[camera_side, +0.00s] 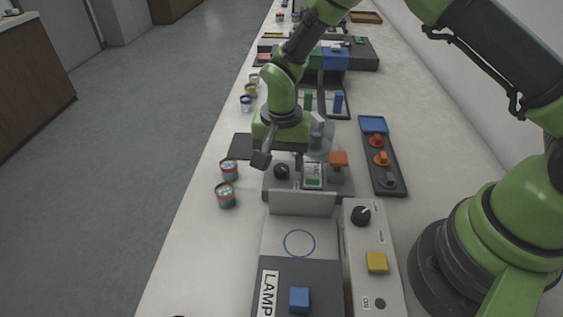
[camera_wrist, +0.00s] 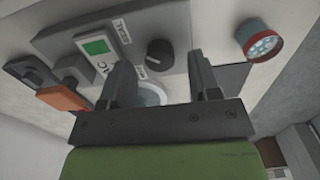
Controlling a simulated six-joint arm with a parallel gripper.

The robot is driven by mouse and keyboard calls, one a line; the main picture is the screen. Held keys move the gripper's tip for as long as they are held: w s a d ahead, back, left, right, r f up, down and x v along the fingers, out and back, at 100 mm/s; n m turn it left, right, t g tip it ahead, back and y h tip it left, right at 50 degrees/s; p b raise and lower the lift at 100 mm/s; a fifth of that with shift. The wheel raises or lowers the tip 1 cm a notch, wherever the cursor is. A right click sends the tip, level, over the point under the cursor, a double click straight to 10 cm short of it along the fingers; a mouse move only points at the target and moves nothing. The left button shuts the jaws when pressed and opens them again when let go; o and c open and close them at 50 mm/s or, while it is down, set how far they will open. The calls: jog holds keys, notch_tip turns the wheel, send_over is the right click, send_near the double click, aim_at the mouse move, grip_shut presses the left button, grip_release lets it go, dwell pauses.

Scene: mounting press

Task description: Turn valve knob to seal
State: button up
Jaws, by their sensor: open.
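The mounting press (camera_side: 345,185) is a grey block with a small green display (camera_side: 313,176). A black round valve knob (camera_side: 282,171) sits on its left part; it also shows in the wrist view (camera_wrist: 160,53), beyond my fingertips. My gripper (camera_wrist: 163,70) is open and empty, its two dark fingers spread toward either side of the knob in that view. In the side view my gripper (camera_side: 280,160) hangs low over the press near the knob. I see no contact with the knob. A pale round part (camera_wrist: 150,95) shows between the fingers, partly hidden.
An orange block (camera_side: 338,159) stands on the press's right side. Tins (camera_side: 229,170) stand to its left. A lamp box (camera_side: 295,270) and a control panel with another black knob (camera_side: 361,215) and a yellow button (camera_side: 376,262) are in front. A dark tray (camera_side: 396,170) lies right.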

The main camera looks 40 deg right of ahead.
notch_tip(320, 180, up, 8)
jog(key=shift+r, duration=0.2)
notch_tip(320, 180, up, 14)
jog(key=n+t+y, duration=0.1)
jog(key=n+t, duration=0.1)
jog(key=t, duration=0.1)
send_over(282, 167)
jog(key=s+d, duration=0.4)
jog(key=s, duration=0.3)
jog(key=s+d+r+n+t, duration=0.1)
jog(key=s+r+t, duration=0.1)
jog(key=s, duration=0.4)
jog(key=s+r+n+t+y, duration=0.1)
jog(key=s+r+n+t, duration=0.1)
jog(key=s, duration=0.5)
jog(key=shift+d, duration=0.4)
